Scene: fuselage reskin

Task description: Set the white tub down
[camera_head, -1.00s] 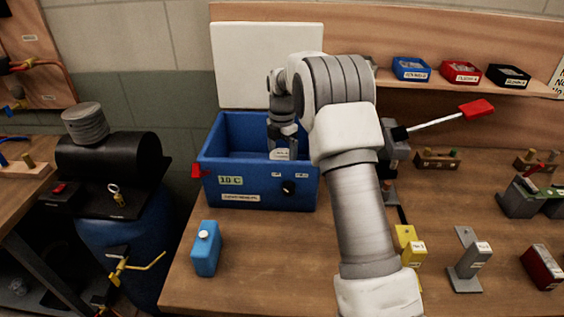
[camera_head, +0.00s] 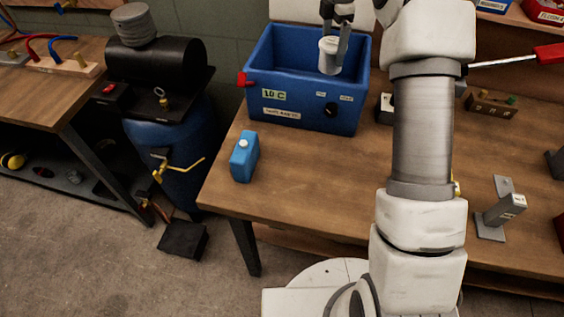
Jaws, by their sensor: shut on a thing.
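The white tub (camera_head: 329,58) is a small pale cylinder near the top of the head view. My gripper (camera_head: 332,36) is shut on it from above and holds it upright over the open blue box (camera_head: 308,116). The tub's lower part overlaps the box interior in the picture. I cannot tell how far its base is from the box floor. The box has a label reading 10 C, a black knob and a red handle at its left. My arm crosses the right of the view.
A blue bottle (camera_head: 244,157) with a white cap stands on the wooden bench (camera_head: 300,190), in front of the box. A grey stand (camera_head: 497,210) and a wooden block (camera_head: 491,106) are at the right. The bench's front left is mostly clear. A blue drum (camera_head: 180,150) stands at the left.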

